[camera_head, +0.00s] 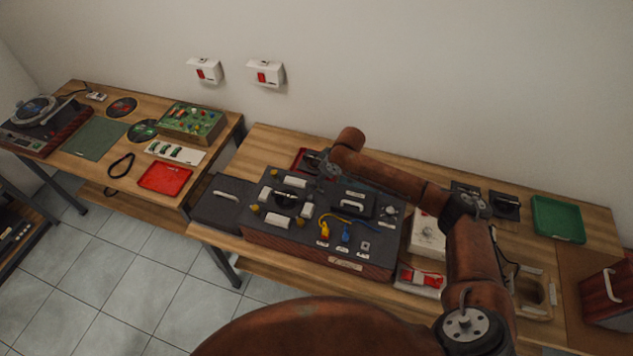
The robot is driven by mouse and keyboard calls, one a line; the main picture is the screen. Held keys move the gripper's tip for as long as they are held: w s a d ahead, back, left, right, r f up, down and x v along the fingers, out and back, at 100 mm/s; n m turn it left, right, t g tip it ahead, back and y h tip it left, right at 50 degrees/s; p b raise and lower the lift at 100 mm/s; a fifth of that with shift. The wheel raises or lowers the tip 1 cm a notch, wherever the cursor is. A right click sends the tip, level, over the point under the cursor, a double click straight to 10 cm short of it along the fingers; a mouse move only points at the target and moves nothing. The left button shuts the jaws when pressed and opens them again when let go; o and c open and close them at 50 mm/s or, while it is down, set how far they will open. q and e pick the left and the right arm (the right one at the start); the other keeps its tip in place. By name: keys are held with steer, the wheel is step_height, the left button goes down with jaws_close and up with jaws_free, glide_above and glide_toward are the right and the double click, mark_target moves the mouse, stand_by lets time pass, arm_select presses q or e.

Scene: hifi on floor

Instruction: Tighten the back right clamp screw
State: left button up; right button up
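A wide dark unit (290,236) with a wooden front edge stands on the middle table. Its top carries white cylinders (286,199), brass-coloured posts, a black handled block (352,205) and yellow and blue leads (346,231). A small round metal fitting (391,211) sits at its right side. I cannot tell which part is the back right clamp screw. My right arm comes in from the right and bends over the unit. Its gripper (322,166) is above the unit's back edge, small and dark; its fingers and any contact are unclear. My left gripper is not in view.
A red tray (304,158) lies behind the unit, partly hidden by my gripper. A white box (427,237), a red-and-white item (420,279) and a green tray (558,219) are to the right. Bare wood shows at the back.

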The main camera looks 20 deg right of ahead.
steer(key=shift+x, duration=1.55)
steer(key=shift+a, duration=0.1)
steer(key=shift+c, duration=0.2)
jaws_close()
